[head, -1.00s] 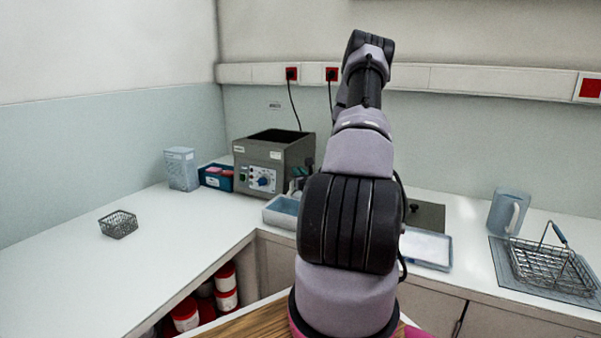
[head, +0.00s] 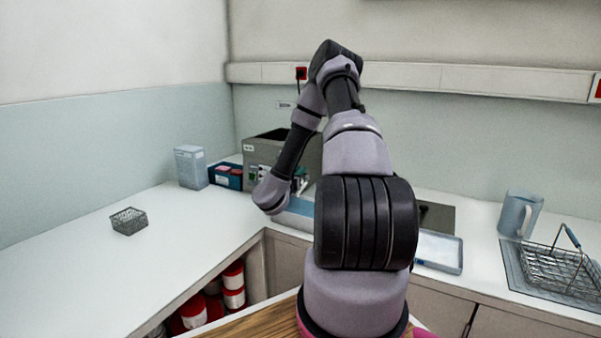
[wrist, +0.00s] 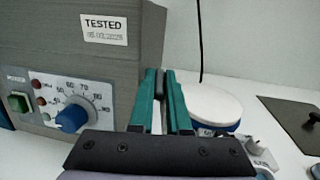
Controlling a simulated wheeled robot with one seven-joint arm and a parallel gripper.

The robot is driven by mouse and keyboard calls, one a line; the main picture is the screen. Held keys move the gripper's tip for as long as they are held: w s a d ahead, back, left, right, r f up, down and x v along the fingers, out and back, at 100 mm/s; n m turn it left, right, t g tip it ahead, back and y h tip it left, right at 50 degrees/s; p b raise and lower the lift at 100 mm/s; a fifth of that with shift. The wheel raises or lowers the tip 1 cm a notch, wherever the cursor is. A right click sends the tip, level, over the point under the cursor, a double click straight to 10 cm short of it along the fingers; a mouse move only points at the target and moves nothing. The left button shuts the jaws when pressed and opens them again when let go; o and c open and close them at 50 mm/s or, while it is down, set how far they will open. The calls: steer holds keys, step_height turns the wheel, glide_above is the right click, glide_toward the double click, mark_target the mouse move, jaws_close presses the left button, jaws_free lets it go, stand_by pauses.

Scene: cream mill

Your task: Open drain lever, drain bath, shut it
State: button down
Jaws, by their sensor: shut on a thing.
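The grey water bath (head: 257,150) stands at the back corner of the counter, partly behind my arm. In the wrist view the bath (wrist: 60,35) fills the left side, with a blue dial (wrist: 72,117), a green switch (wrist: 20,103) and a "TESTED" label. My gripper (wrist: 161,85), with teal fingers, is beside the bath's right side. It is shut on a small dark piece (wrist: 160,80), seemingly the drain lever; the fingers hide most of it. A light blue tray (head: 292,217) stands before the bath, partly covered by my arm.
A white round lid (wrist: 213,103) is just right of my fingers. A blue box with pink items (head: 227,176), a pale container (head: 190,166) and a wire basket (head: 128,221) stand left. A jug (head: 520,212) and handled basket (head: 562,268) stand right. The left counter is mostly clear.

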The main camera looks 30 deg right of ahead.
stand_by(0.4)
steer(key=c, duration=0.9)
jaws_free()
